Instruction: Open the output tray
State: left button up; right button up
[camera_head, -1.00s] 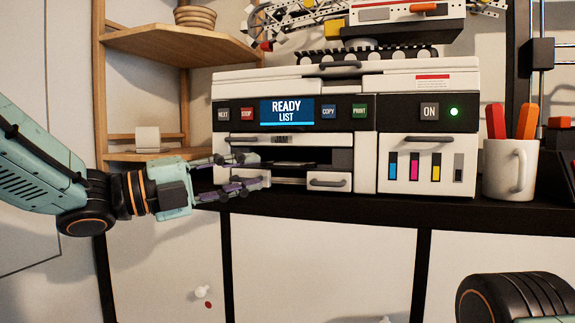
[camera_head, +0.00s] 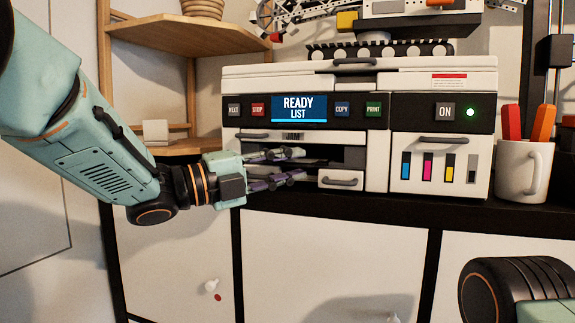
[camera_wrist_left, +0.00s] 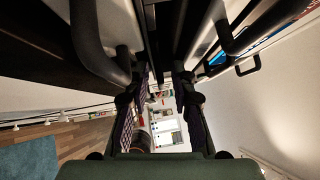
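The white and black printer (camera_head: 440,78) stands on a black shelf, with a lit screen reading "READY LIST". Below its panel are a flap with a dark handle and a "JAM" label (camera_head: 294,137), an open dark slot, and a small white drawer (camera_head: 341,180) with a grey handle. I cannot tell which part is the output tray. My left gripper (camera_head: 290,166) is open, its fingers in front of the slot's left part. In the left wrist view the fingers (camera_wrist_left: 160,100) are apart with nothing between them; a dark handle (camera_wrist_left: 97,50) lies close to one finger. My right gripper is out of view.
A white mug with orange pens (camera_head: 524,172) stands right of the printer. An ink compartment (camera_head: 440,165) is at the printer's right. A wooden shelf (camera_head: 175,42) is at the left, and a toy vehicle (camera_head: 380,50) sits on top.

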pick_arm(q)
jog(key=shift+w, duration=0.1)
jog(key=shift+c, duration=0.7)
jog(key=shift+d, duration=0.25)
grip_shut()
jog(key=shift+s, duration=0.25)
jog(key=shift+r, duration=0.1)
jog(key=shift+w, duration=0.1)
